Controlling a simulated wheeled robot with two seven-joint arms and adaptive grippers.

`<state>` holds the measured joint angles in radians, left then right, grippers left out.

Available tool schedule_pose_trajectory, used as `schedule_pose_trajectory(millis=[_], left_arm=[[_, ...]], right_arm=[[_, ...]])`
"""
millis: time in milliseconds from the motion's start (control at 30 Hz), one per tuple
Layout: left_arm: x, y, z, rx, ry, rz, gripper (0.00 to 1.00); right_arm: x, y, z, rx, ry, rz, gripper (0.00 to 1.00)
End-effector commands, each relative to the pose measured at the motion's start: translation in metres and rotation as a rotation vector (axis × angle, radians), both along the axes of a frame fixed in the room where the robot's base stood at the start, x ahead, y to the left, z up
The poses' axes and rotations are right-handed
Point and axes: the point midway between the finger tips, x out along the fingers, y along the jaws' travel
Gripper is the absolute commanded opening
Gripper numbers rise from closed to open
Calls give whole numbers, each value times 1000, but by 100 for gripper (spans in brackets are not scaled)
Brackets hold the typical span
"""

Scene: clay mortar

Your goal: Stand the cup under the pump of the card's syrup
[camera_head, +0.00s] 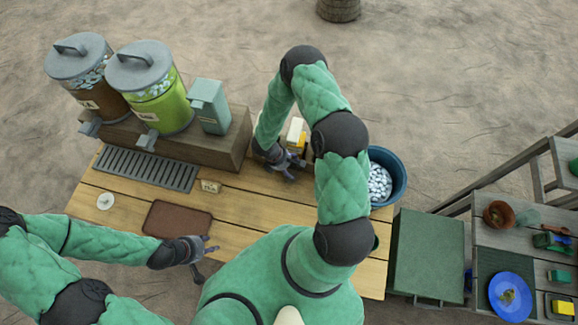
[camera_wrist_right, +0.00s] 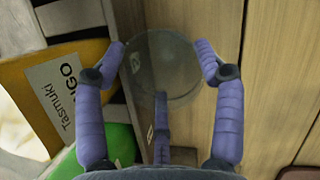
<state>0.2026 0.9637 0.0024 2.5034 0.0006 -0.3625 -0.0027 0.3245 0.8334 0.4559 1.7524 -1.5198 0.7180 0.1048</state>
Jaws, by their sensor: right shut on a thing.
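A clear cup (camera_wrist_right: 165,70) stands between the fingers of my right gripper (camera_wrist_right: 162,60), which is shut on it. In the head view my right gripper (camera_head: 290,165) is at the table's back middle, beside the syrup bottles (camera_head: 298,128); my arm hides part of them. In the right wrist view the yellow bottle (camera_wrist_right: 32,110) has a label ending in "NGO", and a green bottle (camera_wrist_right: 108,145) stands beside it, both left of the cup. The small card (camera_head: 210,186) stands on the table; its text is too small to read. My left gripper (camera_head: 206,246) is open and empty by the front edge.
Two lidded dispensers (camera_head: 150,100) and a grey-green box (camera_head: 209,107) stand on a wooden block at the back left. A drip tray (camera_head: 147,169), brown mat (camera_head: 177,221) and white disc (camera_head: 105,201) lie on the table. A blue bucket (camera_head: 398,172) is at the right.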

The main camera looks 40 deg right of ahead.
Motion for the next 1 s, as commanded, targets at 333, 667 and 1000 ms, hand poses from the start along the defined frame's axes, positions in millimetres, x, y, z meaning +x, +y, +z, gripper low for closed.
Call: schedule_pose_trajectory(millis=[333, 667, 1000], left_arm=[[0, 0, -2, 0, 0, 0, 40], [0, 0, 2, 0, 0, 0, 40], [0, 0, 0, 0, 0, 0, 40]], right_arm=[[0, 0, -1, 0, 0, 0, 93], [3, 2, 8, -2, -3, 2, 93], [11, 20, 57, -1, -2, 2, 93]])
